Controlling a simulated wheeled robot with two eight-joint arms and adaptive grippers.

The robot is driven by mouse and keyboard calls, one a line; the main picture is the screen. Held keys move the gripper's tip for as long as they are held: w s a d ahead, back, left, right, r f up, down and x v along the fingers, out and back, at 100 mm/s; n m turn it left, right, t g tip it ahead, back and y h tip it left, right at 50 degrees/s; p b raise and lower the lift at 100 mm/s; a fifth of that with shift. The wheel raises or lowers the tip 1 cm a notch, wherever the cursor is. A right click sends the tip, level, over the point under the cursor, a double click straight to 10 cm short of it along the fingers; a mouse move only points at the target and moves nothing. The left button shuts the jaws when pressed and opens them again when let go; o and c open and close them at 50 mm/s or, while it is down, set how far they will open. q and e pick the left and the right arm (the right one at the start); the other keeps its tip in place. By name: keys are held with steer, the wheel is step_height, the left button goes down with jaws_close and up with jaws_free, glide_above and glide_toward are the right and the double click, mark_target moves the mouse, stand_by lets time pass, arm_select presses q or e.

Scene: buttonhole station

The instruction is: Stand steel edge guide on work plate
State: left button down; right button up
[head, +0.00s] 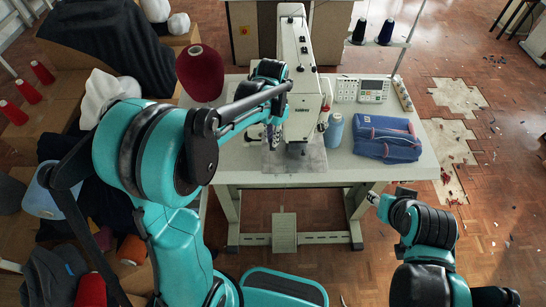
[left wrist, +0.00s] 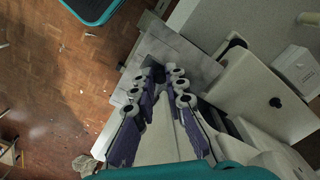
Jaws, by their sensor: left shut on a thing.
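My left gripper (head: 272,137) reaches down beside the sewing machine head, over the work plate (head: 312,162). In the left wrist view, the fingertips of my left gripper (left wrist: 167,76) close on a small dark piece (left wrist: 158,73), which I take to be the steel edge guide. It is mostly hidden by the fingers. The work plate (left wrist: 190,57) lies under it, and I cannot tell whether the guide touches it. My right gripper (head: 374,198) is small in the head view, low in front of the table, and its fingers are unclear.
The white sewing machine (head: 296,60) stands close to the right of my left gripper. A blue thread cone (head: 334,130), a folded blue bundle (head: 388,138) and a control box (head: 362,89) are on the right. A dark red cone (head: 200,72) stands at left.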

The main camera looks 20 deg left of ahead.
arm_select(q)
step_height(320, 180, down, 6)
steer(key=shift+w+f+b, duration=0.15)
steer(key=shift+b, duration=0.35)
steer(key=shift+f, duration=0.45)
step_height(320, 180, down, 4)
steer(key=shift+f+b, duration=0.2)
steer(key=shift+b, duration=0.4)
steer(key=shift+f, duration=0.1)
steer(key=c, duration=1.6)
jaws_free()
steer(key=shift+o, duration=0.2)
